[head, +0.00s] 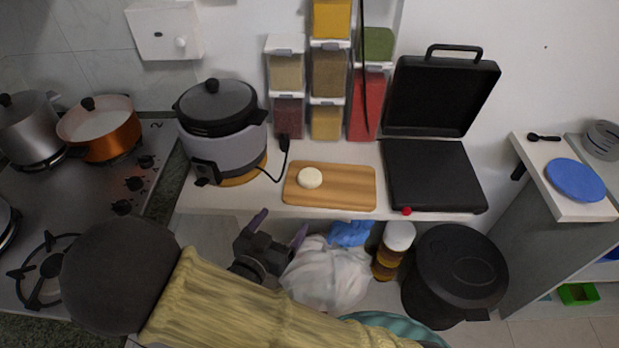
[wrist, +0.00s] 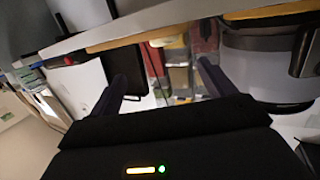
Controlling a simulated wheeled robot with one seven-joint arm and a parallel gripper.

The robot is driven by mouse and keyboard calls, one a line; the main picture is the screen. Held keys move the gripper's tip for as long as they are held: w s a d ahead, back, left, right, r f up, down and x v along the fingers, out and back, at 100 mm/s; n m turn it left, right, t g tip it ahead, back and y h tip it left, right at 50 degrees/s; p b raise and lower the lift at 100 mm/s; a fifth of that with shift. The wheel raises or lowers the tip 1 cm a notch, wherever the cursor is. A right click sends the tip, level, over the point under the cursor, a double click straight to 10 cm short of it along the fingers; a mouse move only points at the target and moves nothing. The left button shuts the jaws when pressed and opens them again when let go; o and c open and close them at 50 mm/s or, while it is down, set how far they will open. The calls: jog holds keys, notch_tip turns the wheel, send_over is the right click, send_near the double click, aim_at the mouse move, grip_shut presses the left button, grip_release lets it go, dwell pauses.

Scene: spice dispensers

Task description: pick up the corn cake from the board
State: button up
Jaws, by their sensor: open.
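The corn cake (head: 310,178) is a small round white cake. It lies on the left part of a wooden cutting board (head: 345,188) on the counter, in the head view. My gripper (head: 278,226) is open and empty, in front of the counter edge and to the lower left of the board. In the wrist view my gripper (wrist: 165,80) shows two dark fingers apart with nothing between them. The board's edge (wrist: 150,35) crosses the top of the wrist view.
A rice cooker (head: 220,135) stands left of the board, its cord near the board. An open black grill (head: 432,170) stands to the right. Below the counter are a white bag (head: 325,275), jars (head: 392,250) and a black bin (head: 455,275).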

aim_at(304, 184)
jog(key=x, duration=1.1)
jog(key=shift+r, duration=0.1)
jog(key=x, duration=0.3)
jog(key=p+x, duration=0.1)
jog(key=x, duration=0.1)
jog(key=shift+w+a+r, duration=0.25)
jog(key=shift+r, duration=0.05)
jog(key=shift+c, duration=0.2)
jog(key=c, duration=1.1)
